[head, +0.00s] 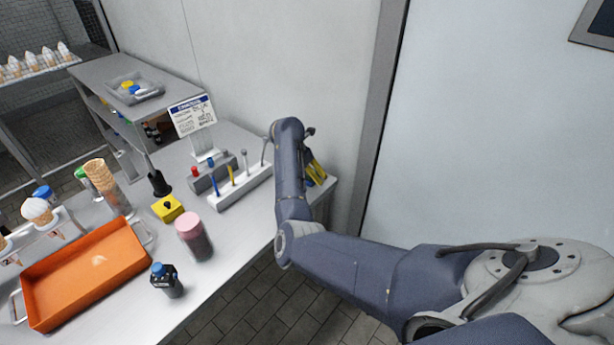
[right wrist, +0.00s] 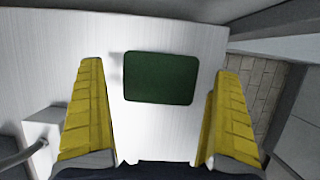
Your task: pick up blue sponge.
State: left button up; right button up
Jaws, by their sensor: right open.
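No thing that is plainly a blue sponge shows in the right wrist view. A dark green, flat block with rounded corners (right wrist: 160,78) lies on the white counter there, between and beyond my right gripper's fingers. My right gripper (right wrist: 157,115) is open, with one yellow finger on each side of the block and clear gaps to it. In the head view my right gripper (head: 316,170) is at the counter's right end, partly behind my arm, and the block is hidden. My left gripper is not in view.
An orange tray (head: 88,272), a pink-lidded jar (head: 194,237), a blue-capped dark bottle (head: 166,281) and a yellow box (head: 168,208) stand on the counter. A white utensil holder (head: 241,187) is left of my right arm. A grey tray (head: 150,94) holds small yellow and blue items.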

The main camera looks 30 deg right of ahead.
jog(key=shift+d+f, duration=0.2)
jog(key=shift+f, duration=0.2)
jog(key=shift+c, duration=0.4)
jog(key=c, duration=0.7)
jog(key=shift+c, duration=0.3)
jog(key=shift+r, duration=0.15)
notch_tip(320, 180, up, 20)
jog(key=shift+o, duration=0.5)
